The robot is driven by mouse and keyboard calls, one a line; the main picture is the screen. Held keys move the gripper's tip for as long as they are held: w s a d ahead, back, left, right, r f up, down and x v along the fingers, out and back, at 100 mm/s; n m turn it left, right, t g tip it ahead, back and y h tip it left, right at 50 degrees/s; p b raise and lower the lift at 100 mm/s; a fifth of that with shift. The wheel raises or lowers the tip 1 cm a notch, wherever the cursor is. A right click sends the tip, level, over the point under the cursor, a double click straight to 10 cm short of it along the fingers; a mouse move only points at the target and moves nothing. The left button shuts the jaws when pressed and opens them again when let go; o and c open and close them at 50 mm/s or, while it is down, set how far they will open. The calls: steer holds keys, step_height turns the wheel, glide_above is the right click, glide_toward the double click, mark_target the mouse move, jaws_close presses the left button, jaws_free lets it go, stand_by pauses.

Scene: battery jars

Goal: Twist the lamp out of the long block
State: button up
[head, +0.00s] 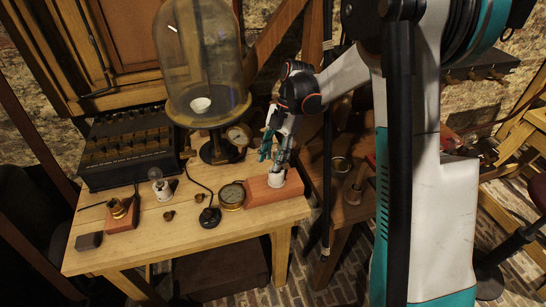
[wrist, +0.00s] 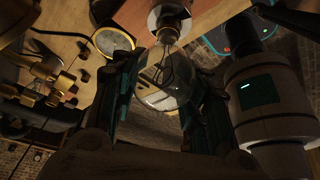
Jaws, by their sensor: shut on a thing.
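The long block (head: 262,190) is a reddish wooden bar at the table's right end, with a white socket (head: 277,177) on top. My gripper (head: 274,155) points down over this socket. In the wrist view, the lamp (wrist: 167,75) is a clear glass bulb with a visible filament, between my two fingers (wrist: 163,92), which are shut on its glass. Its metal neck meets the round socket (wrist: 168,18) on the long block (wrist: 208,10). I cannot tell how deep the neck sits. In the head view my fingers hide the bulb.
A small bulb in a white holder (head: 160,187) and a short wooden block with a brass fitting (head: 121,214) stand left. A round dial (head: 232,194) lies close to the long block. A glass bell jar (head: 204,65) stands behind.

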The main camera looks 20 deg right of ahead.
steer(key=shift+r, duration=0.35)
steer(key=shift+r+p, duration=1.65)
steer(key=shift+r, duration=0.8)
